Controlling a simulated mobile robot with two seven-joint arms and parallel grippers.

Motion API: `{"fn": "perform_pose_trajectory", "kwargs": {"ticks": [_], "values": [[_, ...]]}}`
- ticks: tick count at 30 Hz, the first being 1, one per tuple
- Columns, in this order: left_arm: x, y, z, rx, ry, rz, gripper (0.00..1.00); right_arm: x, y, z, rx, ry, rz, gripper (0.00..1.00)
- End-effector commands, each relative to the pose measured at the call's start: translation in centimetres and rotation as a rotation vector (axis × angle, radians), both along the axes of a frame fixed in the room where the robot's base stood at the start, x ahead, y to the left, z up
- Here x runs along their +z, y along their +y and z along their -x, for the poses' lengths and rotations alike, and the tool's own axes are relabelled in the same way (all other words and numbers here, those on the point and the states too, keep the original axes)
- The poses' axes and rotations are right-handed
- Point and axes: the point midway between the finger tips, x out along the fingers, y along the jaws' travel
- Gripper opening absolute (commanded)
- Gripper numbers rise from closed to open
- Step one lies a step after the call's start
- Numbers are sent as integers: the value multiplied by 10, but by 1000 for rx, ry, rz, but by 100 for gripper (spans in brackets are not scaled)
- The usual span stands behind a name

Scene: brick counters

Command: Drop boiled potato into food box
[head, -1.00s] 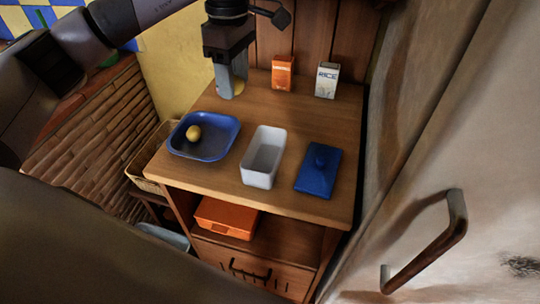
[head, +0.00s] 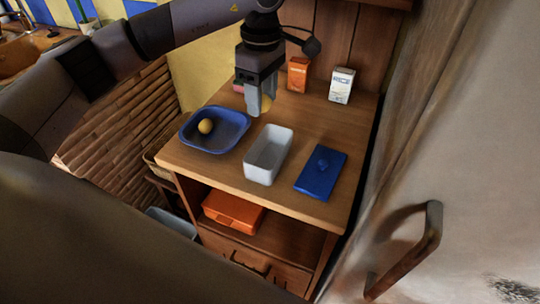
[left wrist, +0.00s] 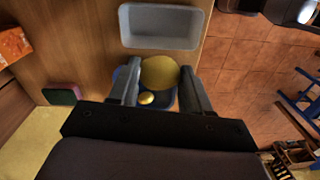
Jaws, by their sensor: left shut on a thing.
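My left gripper (head: 261,104) is shut on a yellow boiled potato (head: 267,103), held in the air behind the white food box (head: 259,175). In the left wrist view the held potato (left wrist: 160,72) sits between the two fingers (left wrist: 159,87). The food box is open at the top and looks empty; it also shows in the left wrist view (left wrist: 160,41). A second yellow potato (head: 205,126) lies in the blue tray (head: 232,125) left of the box. A blue lid (head: 320,174) lies flat to the right of the box. My right gripper is not in view.
An orange carton (head: 298,74) and a white carton (head: 342,85) stand at the back of the wooden counter (head: 295,127). A small dark green and pink thing (left wrist: 62,94) lies behind the gripper. An orange case (head: 232,211) sits on the shelf below.

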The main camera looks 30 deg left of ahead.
Motion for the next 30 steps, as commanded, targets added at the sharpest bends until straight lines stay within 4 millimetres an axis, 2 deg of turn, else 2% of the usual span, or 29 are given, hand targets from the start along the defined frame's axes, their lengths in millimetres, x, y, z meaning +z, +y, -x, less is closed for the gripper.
{"fn": "perform_pose_trajectory", "kwargs": {"ticks": [1, 10, 21, 22, 24, 30], "values": [[-9, 0, 0, 0, 1, 0, 18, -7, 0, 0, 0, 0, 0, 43], [-43, 0, 0, 0, 0, 0, 18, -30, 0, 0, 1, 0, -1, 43], [-49, 0, 0, 1, 0, 0, 18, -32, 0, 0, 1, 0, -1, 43], [-49, 0, 0, 1, 0, 0, 54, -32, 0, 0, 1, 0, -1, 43], [-49, 0, 0, 1, 0, 0, 77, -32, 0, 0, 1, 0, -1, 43], [-48, 0, 0, 1, 0, 0, 78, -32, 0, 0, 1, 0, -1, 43]]}}
